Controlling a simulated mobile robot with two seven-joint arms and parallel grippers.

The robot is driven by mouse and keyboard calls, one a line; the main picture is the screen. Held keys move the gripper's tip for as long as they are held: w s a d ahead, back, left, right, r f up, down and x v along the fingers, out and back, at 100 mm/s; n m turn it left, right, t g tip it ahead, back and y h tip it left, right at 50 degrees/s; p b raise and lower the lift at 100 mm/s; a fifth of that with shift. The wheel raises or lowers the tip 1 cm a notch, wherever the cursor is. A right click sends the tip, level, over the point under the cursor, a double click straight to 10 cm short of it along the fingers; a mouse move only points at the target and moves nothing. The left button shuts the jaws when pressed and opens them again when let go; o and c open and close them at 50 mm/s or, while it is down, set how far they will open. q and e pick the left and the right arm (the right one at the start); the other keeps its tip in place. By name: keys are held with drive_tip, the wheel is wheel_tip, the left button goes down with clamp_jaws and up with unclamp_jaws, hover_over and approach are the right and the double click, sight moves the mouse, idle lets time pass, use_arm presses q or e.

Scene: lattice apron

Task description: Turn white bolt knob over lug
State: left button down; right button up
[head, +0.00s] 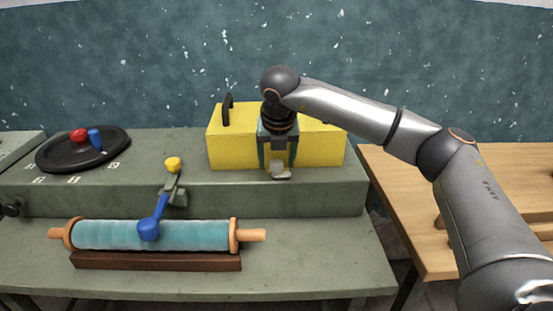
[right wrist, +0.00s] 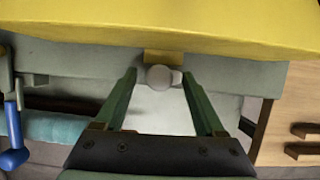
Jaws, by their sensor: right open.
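The white bolt knob (head: 281,174) is at the lower front of the yellow box, low in the head view. It also shows in the right wrist view (right wrist: 160,77), just below a small yellow tab (right wrist: 163,57) on the box edge. I cannot tell for sure whether that tab is the lug. My right gripper (head: 278,158) reaches down in front of the box. Its green fingers (right wrist: 159,74) are open, with one tip on each side of the knob. I see a gap at the left tip; contact at the right tip is unclear. My left gripper is not in view.
The yellow box (head: 232,150) has a black handle (head: 227,109). A black turntable (head: 60,155) holds red and blue pieces. A wooden table (head: 400,185) is at right.

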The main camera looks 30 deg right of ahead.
clamp_jaws()
idle(0.6)
